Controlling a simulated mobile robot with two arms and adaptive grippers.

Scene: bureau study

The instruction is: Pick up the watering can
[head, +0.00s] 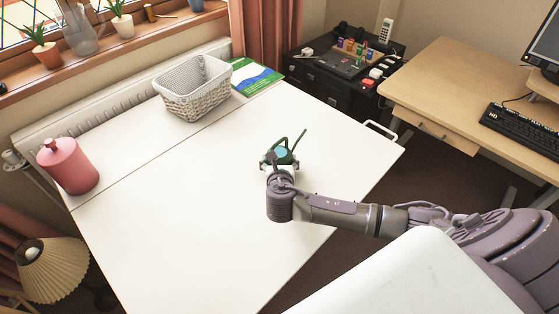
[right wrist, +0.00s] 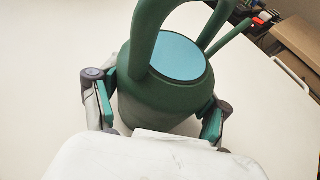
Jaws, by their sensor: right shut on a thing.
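The watering can (head: 283,155) is dark green with a handle, a thin spout and a light blue top. It is on or just above the white table, right of the middle in the head view; I cannot tell whether it touches the table. In the right wrist view the can (right wrist: 150,100) fills the middle, close up and tilted in the picture. My right gripper (head: 279,163) is shut on its body. Its two fingers (right wrist: 158,112) lie on either side of the body. My left gripper is not in view.
The white table (head: 200,230) is largely clear. A white basket (head: 193,88) and a green-blue book (head: 254,77) are at its back, a pink canister (head: 68,167) at its left. A wooden desk (head: 440,85) with a keyboard (head: 525,128) stands to the right, beyond a gap.

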